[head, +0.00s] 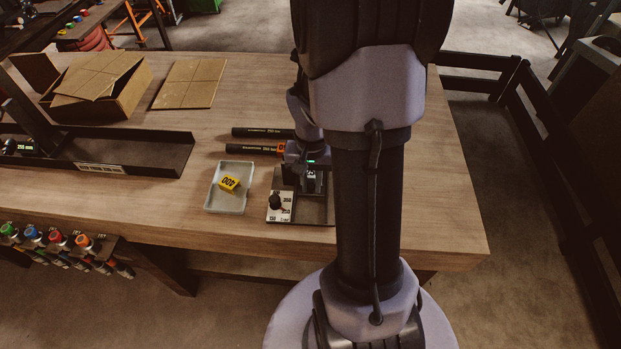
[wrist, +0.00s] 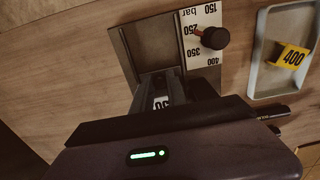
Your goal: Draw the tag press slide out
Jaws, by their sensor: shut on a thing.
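The tag press (head: 318,212) stands on the bench as a dark base plate. It also shows in the wrist view (wrist: 150,42). Its white bar scale (wrist: 203,62) carries a black knob (wrist: 213,37). The slide (wrist: 172,83) is a dark narrow piece at the press, with a white number label (wrist: 161,103) partly covered. My gripper (head: 308,170) is low over the far side of the press, shut on the slide's end as far as I can see. My gripper's dark body hides the grip itself and part of the slide in the wrist view.
A grey tray (head: 217,200) holding a yellow 400 tag (head: 229,184) lies left of the press. Black hoses (head: 250,149) lie behind it. A cardboard box (head: 105,95) and a dark long tray (head: 160,155) stand further left. Bench right of my arm is clear.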

